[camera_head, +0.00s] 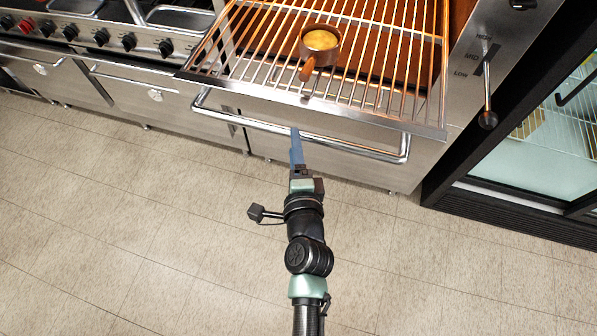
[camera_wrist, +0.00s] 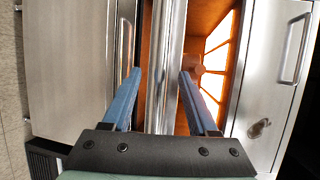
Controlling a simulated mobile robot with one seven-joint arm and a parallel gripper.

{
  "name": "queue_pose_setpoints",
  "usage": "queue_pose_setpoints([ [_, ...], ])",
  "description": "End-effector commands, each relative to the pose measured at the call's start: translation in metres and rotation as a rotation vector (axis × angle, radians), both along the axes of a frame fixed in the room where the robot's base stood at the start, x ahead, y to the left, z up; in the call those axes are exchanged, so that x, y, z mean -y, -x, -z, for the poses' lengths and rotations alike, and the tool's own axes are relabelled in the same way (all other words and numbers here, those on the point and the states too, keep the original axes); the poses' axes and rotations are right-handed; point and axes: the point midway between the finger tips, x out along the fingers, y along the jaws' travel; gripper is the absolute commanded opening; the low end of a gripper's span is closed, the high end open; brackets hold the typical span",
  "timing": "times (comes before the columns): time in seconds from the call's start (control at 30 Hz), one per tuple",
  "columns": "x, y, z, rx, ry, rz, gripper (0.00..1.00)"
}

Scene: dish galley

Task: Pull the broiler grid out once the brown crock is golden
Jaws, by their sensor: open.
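The broiler grid (camera_head: 270,75) is a rack of metal rods under an orange glow, with a chrome pull bar (camera_head: 260,123) along its front. The brown crock (camera_head: 306,50) stands upright on the grid, its stub handle pointing toward the front. Its filling looks golden yellow. My gripper (camera_head: 295,132) is at the middle of the pull bar. In the wrist view, my open gripper (camera_wrist: 161,72) has one blue finger on each side of a chrome bar (camera_wrist: 167,50). Contact with the bar cannot be told. The crock is mostly hidden there.
A lever (camera_head: 487,100) marked HIGH, MED and LOW is right of the grid. A glass-doored cabinet (camera_head: 530,150) stands at the right. A range with knobs (camera_head: 100,38) and oven doors is at the left. The tiled floor (camera_head: 130,220) in front is clear.

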Motion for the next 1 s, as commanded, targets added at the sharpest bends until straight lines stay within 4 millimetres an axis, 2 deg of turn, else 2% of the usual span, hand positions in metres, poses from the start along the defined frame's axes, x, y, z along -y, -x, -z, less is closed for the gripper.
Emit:
queue_pose_setpoints([
  [0.03,0.001,0.012,0.0,-0.002,0.0,0.001,0.59],
  [0.2,0.004,0.043,-0.005,-0.001,0.0,0.001,0.59],
  [0.4,0.006,0.068,-0.01,-0.001,0.001,0.0,0.59],
  [0.6,0.006,0.078,-0.014,0.0,0.001,-0.001,0.59],
  [1.0,0.007,0.078,-0.015,0.0,0.001,-0.001,0.59],
])
